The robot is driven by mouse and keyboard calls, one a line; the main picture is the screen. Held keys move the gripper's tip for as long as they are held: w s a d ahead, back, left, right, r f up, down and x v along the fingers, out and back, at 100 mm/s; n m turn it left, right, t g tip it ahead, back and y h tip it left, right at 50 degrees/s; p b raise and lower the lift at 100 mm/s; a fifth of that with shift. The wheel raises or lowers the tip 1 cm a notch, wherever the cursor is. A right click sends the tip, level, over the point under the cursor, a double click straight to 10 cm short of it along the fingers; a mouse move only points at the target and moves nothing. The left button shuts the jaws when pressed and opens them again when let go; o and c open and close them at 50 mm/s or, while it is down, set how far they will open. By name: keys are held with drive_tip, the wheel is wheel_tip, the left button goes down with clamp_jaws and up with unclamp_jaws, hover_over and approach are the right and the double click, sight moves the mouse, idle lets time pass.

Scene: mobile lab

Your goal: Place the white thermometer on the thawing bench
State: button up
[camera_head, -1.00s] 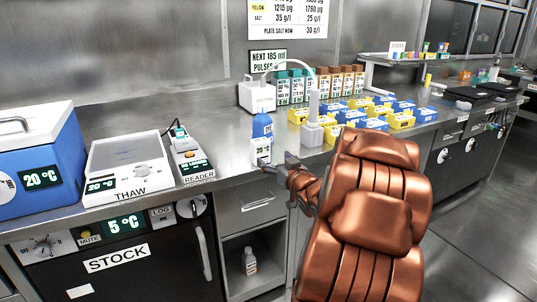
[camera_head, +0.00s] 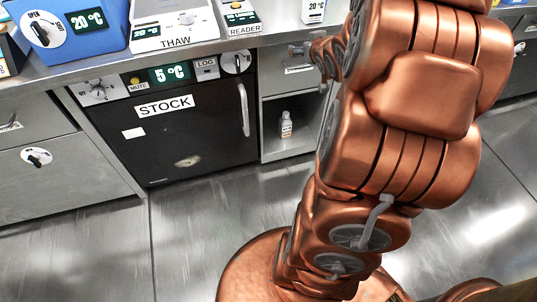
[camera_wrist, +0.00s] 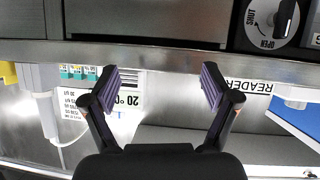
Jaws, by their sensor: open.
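The white thermometer (camera_head: 314,12), a small upright box with a "20 °C" display, stands near the front edge of the steel counter. The head view cuts off its top. In the wrist view, which is upside down, its white face with "20 °" (camera_wrist: 129,101) shows beyond and between my fingers, nearer the left one. My gripper (camera_wrist: 160,88) is open and empty, with its two dark fingers wide apart. It does not touch the thermometer. The thawing bench, a white plate unit marked "THAW" (camera_head: 178,29), sits on the counter left of the thermometer, its top partly cut off.
The reader (camera_head: 242,18) stands between the thawing bench and the thermometer. A blue box (camera_head: 60,40) with a dial is left of the bench. Below are the black STOCK door (camera_head: 190,135) and an open shelf with a small bottle (camera_head: 286,125). The counter edge is close to my gripper.

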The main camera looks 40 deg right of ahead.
drive_tip(key=s+a+f+g+y, duration=0.1)
drive_tip(key=s+a+f+g, duration=0.3)
drive_tip(key=a, duration=0.6)
drive_tip(key=s+a+n+g+y, duration=0.3)
drive_tip(key=s+a+g, duration=0.7)
drive_tip(key=s+a, duration=1.4)
drive_tip(key=shift+s+f+n+y, duration=0.15)
drive_tip(key=shift+f+n+y, duration=0.25)
drive_tip(key=shift+y, duration=0.3)
